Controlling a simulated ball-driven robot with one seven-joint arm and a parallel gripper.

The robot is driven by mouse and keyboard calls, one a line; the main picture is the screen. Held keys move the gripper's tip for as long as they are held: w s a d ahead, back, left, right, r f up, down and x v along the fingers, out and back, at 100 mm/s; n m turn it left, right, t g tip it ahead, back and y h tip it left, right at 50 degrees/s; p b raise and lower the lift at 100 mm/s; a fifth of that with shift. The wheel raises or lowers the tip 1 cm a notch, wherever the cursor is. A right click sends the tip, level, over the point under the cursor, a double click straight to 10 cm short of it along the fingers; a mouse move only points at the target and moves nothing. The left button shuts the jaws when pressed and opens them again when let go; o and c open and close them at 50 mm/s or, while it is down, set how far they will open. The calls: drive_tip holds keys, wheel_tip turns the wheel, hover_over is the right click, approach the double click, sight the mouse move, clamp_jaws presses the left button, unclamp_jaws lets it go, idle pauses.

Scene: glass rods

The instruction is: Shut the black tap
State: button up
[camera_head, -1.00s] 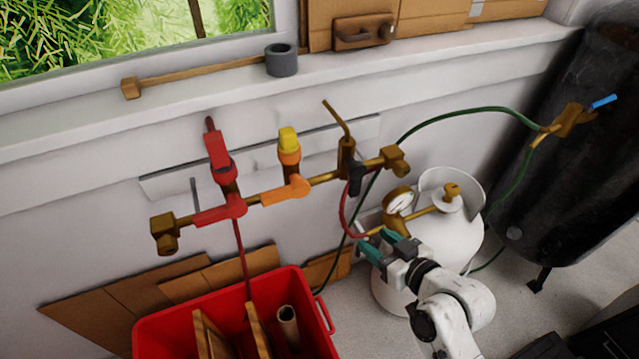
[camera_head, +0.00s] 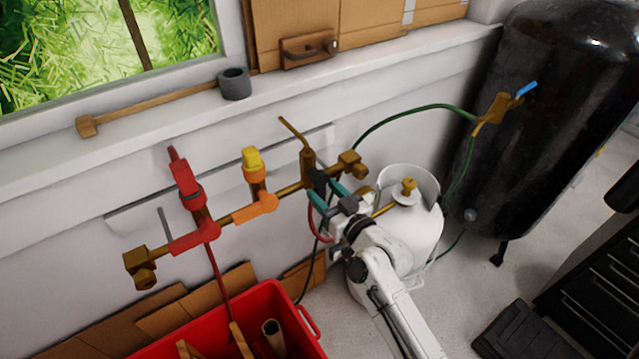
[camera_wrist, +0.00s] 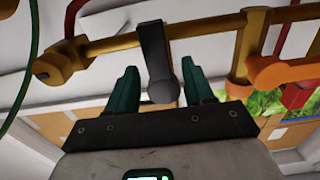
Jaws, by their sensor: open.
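The black tap (camera_head: 318,178) sits on the brass pipe (camera_head: 290,190) below an angled brass spout, toward the pipe's right end. In the wrist view the black tap's handle (camera_wrist: 156,62) hangs down from the pipe. My gripper (camera_head: 328,193) is open, with its teal fingers reaching up to the tap. In the wrist view my gripper (camera_wrist: 159,68) has one finger on each side of the handle, with a visible gap on both sides. In the head view the fingers partly hide the handle.
An orange tap (camera_head: 256,203) and a red tap (camera_head: 190,235) sit further left on the pipe. A white gas cylinder (camera_head: 415,235) stands close by my arm. A green hose (camera_head: 410,112) runs right toward a black tank (camera_head: 545,110). A red crate (camera_head: 265,310) lies below.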

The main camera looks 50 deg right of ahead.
drive_tip(key=shift+x, duration=1.25)
drive_tip(key=shift+c, duration=0.2)
clamp_jaws()
